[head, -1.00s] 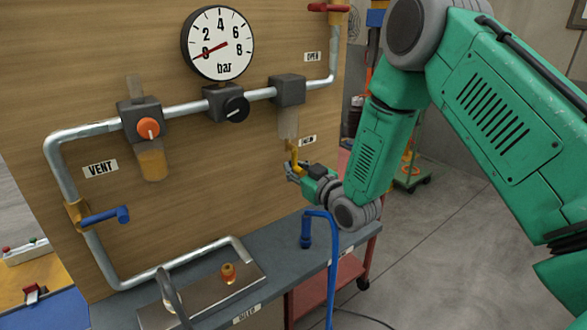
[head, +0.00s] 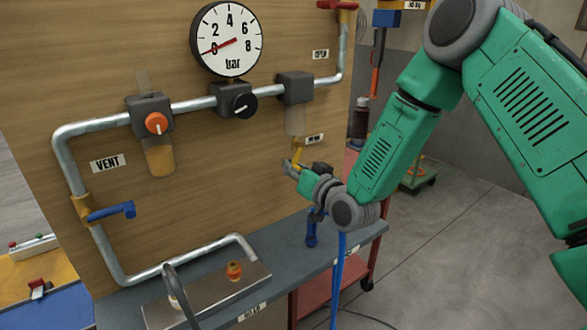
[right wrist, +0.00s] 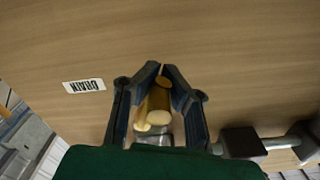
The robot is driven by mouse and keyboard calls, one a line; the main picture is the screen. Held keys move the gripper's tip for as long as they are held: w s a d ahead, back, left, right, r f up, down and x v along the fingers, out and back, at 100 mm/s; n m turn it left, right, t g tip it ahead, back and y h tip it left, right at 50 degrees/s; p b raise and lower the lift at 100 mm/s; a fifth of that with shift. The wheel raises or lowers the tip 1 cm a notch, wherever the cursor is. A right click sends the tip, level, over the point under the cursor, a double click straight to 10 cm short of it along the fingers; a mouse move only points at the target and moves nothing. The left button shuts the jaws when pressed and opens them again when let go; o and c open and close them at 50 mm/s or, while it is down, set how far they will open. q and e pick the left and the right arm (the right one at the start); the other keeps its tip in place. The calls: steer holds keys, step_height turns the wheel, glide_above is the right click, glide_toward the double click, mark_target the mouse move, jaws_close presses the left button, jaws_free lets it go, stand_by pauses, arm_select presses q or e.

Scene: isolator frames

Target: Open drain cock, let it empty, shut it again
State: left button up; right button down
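The yellow drain cock (head: 298,152) hangs under a clear bowl (head: 295,120) on the pipe panel, beside a small label. My right gripper (head: 290,167) is at the cock, its arm coming in from the right. In the right wrist view, the two dark fingers (right wrist: 159,70) close in on both sides of the brass-coloured cock (right wrist: 155,108), tips near each other. They look shut on it. The DRAIN label (right wrist: 83,86) is left of them. The cock's lower part is partly hidden in the head view. My left gripper is not in view.
The gauge (head: 227,39) needle points near 0. The left bowl (head: 160,158) holds amber liquid. An orange knob (head: 156,123), a black knob (head: 242,103) and a blue-handled valve (head: 110,211) are on the pipe.

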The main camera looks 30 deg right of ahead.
steer(key=m, duration=0.2)
steer(key=a+m, duration=0.1)
steer(key=r+m+b, duration=0.1)
steer(key=m, duration=0.1)
steer(key=shift+s+a+m, duration=0.2)
steer(key=shift+a+m, duration=0.1)
steer(key=shift+a, duration=0.1)
steer(key=m, duration=0.1)
steer(key=r+m, duration=0.1)
steer(key=m, duration=0.1)
steer(key=shift+a+r+b, duration=0.3)
steer(key=shift+a+b, duration=0.05)
steer(key=shift+b, duration=0.05)
steer(key=shift+a+r+m+b, duration=0.1)
steer(key=shift+r+m+b, duration=0.2)
steer(key=shift+m, duration=0.55)
steer(key=shift+r+m+b, duration=0.1)
steer(key=shift+r+m, duration=0.3)
steer(key=shift+m, duration=0.45)
steer(key=shift+r, duration=0.1)
steer(key=c, duration=1.5)
jaws_free()
steer(key=shift+r, duration=0.1)
steer(key=shift+c, duration=0.2)
steer(key=shift+o, duration=0.3)
steer(key=shift+s+d+r, duration=0.1)
steer(key=shift+s+d, duration=0.1)
steer(key=shift+s, duration=0.05)
steer(key=shift+w, duration=0.15)
